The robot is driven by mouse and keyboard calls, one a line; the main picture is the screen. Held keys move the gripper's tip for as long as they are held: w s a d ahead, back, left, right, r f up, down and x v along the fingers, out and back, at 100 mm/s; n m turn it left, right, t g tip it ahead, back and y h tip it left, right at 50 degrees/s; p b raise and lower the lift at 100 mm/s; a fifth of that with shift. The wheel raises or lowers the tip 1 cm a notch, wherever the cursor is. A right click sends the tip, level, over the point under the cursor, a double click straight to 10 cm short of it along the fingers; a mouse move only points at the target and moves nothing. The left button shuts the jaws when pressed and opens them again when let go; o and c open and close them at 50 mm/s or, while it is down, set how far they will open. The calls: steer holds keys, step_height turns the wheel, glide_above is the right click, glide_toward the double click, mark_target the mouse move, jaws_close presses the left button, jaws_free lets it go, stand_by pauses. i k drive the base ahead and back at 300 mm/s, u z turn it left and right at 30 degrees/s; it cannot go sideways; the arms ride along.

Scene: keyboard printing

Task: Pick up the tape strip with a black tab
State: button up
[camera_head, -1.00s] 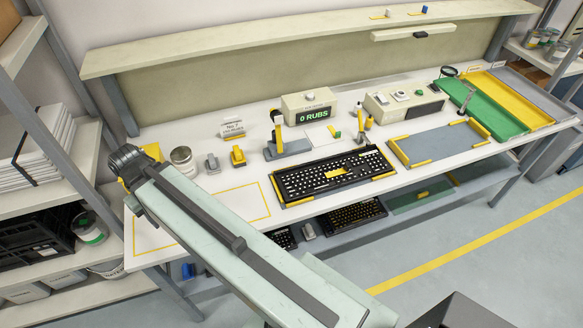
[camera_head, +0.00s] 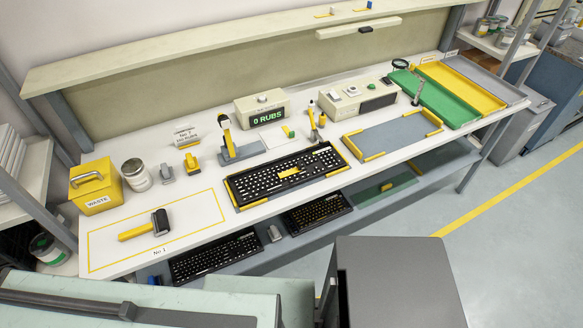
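I cannot make out a tape strip with a black tab for certain. A small black piece (camera_head: 366,29) shows on the beige bar under the upper shelf, but I cannot tell what it is. On the shelf top lie small yellow pieces, one with a blue block (camera_head: 369,5) and one with a white block (camera_head: 333,11). A small green block (camera_head: 289,132) sits on a white pad on the bench. My gripper is not in view.
The white bench holds a black keyboard (camera_head: 250,190), a yellow-handled roller (camera_head: 150,226), a yellow waste box (camera_head: 95,185), a metal can (camera_head: 136,175), a counter box (camera_head: 262,110), and green (camera_head: 437,100) and yellow (camera_head: 470,88) trays. Open floor (camera_head: 530,240) lies at right.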

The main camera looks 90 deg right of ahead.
mark_target(299, 168)
steer(key=z, duration=0.05)
steer(key=k, duration=1)
steer(key=z, duration=0.4)
steer(key=i, duration=0.5)
steer(key=u, duration=0.1)
